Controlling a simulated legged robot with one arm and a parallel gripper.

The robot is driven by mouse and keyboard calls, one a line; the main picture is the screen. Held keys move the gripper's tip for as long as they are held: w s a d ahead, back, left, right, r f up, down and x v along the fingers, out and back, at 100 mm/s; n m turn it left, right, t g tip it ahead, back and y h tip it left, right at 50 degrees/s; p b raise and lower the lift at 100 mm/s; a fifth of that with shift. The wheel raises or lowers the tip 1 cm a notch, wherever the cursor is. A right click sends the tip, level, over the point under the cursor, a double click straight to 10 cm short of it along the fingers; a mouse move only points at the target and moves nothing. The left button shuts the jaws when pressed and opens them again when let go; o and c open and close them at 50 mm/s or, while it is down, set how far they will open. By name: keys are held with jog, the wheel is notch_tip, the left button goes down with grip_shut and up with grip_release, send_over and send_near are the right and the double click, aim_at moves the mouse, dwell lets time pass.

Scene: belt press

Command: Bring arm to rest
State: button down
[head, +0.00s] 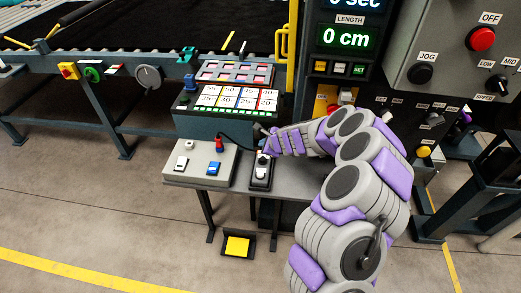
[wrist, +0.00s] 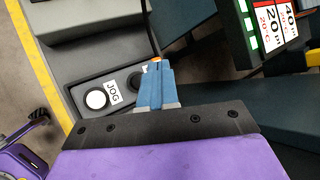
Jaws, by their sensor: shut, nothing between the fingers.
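My arm, grey with purple pads, rises from the lower right in the head view and bends left over the small table. My gripper (head: 262,130) is at its end, just above a small dark control box (head: 261,173) with white controls. In the wrist view my gripper (wrist: 157,68) shows as two blue fingers side by side, shut and empty. Below them lies the dark box (wrist: 72,92) with a white round button and a JOG label. I cannot tell whether the fingertips touch the box.
A grey switch box (head: 199,164) stands left of the dark box. A keypad console (head: 228,100) is behind it. A control cabinet with a red OFF button (head: 481,39) is at the right. A yellow pedal (head: 237,245) is on the floor. The floor at left is clear.

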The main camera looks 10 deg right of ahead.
jog(key=s+a+r+n+g+y, duration=0.1)
jog(key=s+a+r+n+y, duration=0.1)
jog(key=s+a+r+n, duration=0.25)
jog(key=s+a+r+n+y, duration=0.2)
jog(key=a+r+n, duration=0.1)
jog(key=a+r, duration=0.4)
jog(key=s+a+r+n+g, duration=0.35)
jog(key=s+r+n, duration=0.3)
jog(key=s, duration=0.45)
jog(key=s+d+n+g+h, duration=0.2)
jog(key=s+d, duration=0.3)
jog(key=s, duration=0.6)
jog(key=s+d+n+g+h, duration=0.1)
jog(key=s+d+n+h, duration=0.2)
jog(key=s, duration=0.8)
jog(key=s+d+n+g+h, duration=0.2)
jog(key=s+d, duration=0.4)
jog(key=s, duration=0.6)
jog(key=shift+d+n+g+h, duration=0.35)
jog(key=shift+d+n+h, duration=0.05)
jog(key=shift+n, duration=0.2)
